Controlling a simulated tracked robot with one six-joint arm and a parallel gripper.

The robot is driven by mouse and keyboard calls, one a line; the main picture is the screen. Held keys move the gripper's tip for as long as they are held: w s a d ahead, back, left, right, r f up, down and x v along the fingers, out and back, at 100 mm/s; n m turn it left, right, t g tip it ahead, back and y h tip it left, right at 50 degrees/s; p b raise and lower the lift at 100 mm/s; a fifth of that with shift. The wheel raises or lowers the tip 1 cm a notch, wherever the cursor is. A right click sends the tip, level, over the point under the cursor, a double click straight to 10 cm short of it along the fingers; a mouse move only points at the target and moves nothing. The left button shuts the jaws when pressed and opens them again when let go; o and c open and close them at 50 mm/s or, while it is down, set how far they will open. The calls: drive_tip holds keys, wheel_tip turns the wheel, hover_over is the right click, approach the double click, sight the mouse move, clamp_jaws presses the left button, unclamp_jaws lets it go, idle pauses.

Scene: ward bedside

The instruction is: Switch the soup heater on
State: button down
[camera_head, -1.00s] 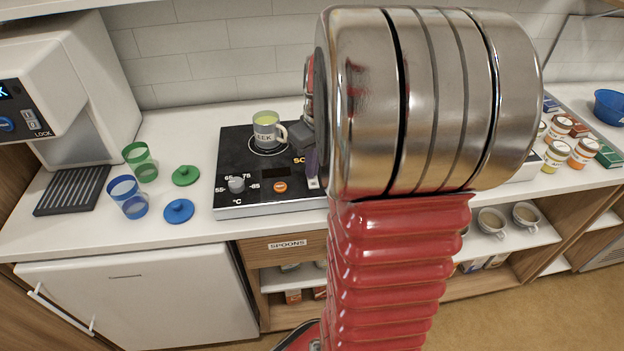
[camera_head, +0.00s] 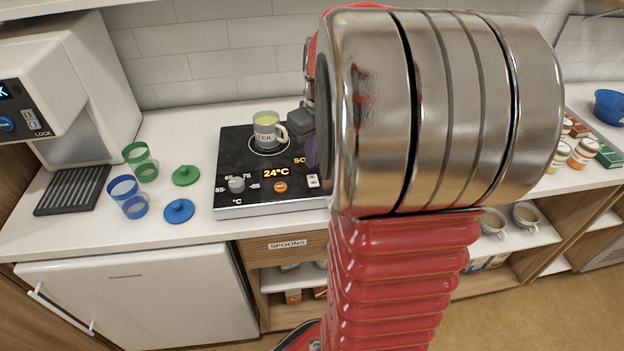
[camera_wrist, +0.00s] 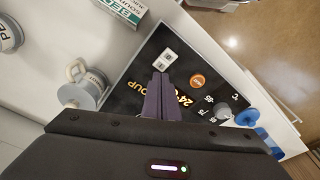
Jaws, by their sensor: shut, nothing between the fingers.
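The soup heater (camera_head: 230,165) is a black-topped hot plate on the white counter. Its display (camera_head: 276,174) is lit and reads 24°C. It has a grey dial (camera_head: 237,184), an orange button (camera_head: 280,186) and a small white rocker switch (camera_head: 313,181) at its right front corner. The switch also shows in the wrist view (camera_wrist: 165,60).
Left of the heater are a green cup (camera_head: 141,162), a blue cup (camera_head: 129,197), a green lid (camera_head: 186,175) and a blue lid (camera_head: 179,210). A drinks dispenser (camera_head: 75,75) stands at far left. Jars (camera_head: 583,152) and a blue bowl (camera_head: 610,106) stand at right.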

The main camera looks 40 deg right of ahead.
sight(313, 177)
wheel_tip(313, 177, up, 3)
drive_tip(key=shift+r, duration=0.15)
idle(0.4)
idle(0.5)
